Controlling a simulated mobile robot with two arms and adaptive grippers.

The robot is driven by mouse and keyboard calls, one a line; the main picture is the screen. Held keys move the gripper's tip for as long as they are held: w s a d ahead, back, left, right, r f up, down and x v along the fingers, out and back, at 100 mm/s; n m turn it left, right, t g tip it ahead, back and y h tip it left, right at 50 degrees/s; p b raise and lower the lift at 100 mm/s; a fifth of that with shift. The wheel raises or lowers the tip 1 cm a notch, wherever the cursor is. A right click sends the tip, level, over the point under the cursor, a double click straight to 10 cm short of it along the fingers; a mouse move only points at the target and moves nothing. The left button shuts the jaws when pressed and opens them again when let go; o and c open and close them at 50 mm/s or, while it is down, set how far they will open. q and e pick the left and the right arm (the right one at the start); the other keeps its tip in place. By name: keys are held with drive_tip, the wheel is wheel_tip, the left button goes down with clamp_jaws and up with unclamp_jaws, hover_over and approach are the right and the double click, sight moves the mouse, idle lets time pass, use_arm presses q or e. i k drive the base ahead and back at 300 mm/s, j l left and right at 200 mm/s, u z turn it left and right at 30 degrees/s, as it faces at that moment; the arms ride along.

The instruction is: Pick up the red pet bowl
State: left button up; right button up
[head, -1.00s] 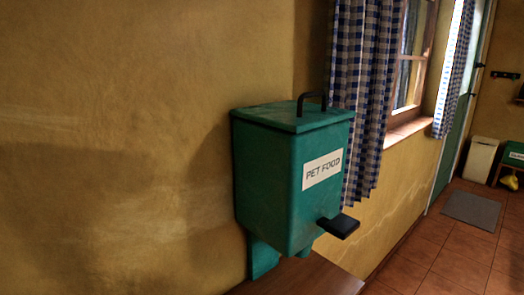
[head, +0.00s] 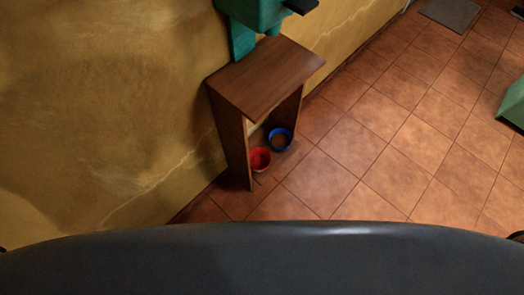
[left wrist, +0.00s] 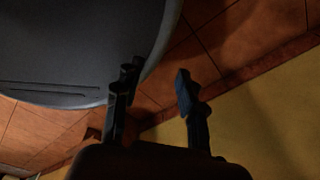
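The red pet bowl (head: 260,159) sits low inside the open-fronted wooden stand (head: 268,78) against the wall, near its front left side. A blue bowl (head: 280,139) stands right behind it. My left gripper (left wrist: 158,78) shows in the left wrist view with its two dark fingers apart and nothing between them. It is near the grey rounded edge of my own body and well away from the bowls. My right gripper does not show in these frames.
A green pet food dispenser (head: 256,12) stands above the wooden stand. Tiled floor (head: 400,150) is clear to the right of the stand. A grey mat (head: 450,13) lies far off, and a green object (head: 513,102) is at the right edge. The yellow wall (head: 90,90) fills the left.

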sight(260, 158)
drive_tip(key=l+z, duration=0.35)
drive_tip(key=i+l+z, duration=0.1)
drive_tip(key=l+z, duration=0.3)
drive_tip(key=j, duration=0.1)
